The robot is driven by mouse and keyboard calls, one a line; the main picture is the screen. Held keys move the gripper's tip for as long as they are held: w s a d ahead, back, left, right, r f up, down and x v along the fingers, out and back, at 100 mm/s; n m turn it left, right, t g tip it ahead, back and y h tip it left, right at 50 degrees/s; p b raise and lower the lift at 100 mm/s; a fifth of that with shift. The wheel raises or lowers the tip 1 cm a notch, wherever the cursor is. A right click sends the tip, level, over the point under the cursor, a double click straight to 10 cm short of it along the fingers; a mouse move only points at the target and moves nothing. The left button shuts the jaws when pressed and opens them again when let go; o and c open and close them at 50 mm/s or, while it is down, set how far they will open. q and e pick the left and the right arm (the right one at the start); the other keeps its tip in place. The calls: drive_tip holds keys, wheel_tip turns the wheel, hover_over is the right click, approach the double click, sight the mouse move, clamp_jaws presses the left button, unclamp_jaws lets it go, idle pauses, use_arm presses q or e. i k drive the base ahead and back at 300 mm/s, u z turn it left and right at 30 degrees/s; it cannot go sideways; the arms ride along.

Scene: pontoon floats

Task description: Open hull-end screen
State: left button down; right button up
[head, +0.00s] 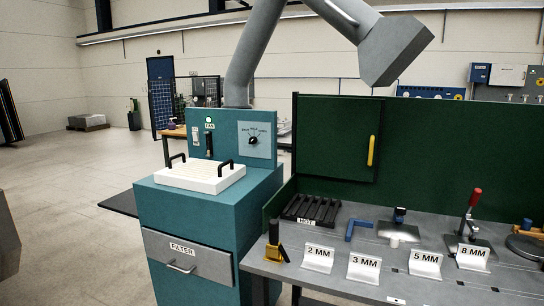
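A dark green panel (335,135) stands upright at the back left of the workbench, with a vertical yellow handle (371,150) near its right edge. I take this panel to be the hull-end screen; no label names it. It looks in line with the green wall (440,145) to its right, and I see no clear gap at its edge. What lies behind it is hidden. Neither of my grippers shows in the head view, and nothing touches the handle.
The workbench (420,285) holds a black rack marked HOT (313,209), clamps and several thickness-labelled blocks (364,268). Left of it stands a teal filter cabinet (225,205) with a grey drawer. A grey duct hood (395,50) hangs above the panel. Floor at left is open.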

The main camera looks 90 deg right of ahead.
sight(338, 138)
drive_tip(key=i, duration=0.55)
drive_tip(key=z, duration=3.6)
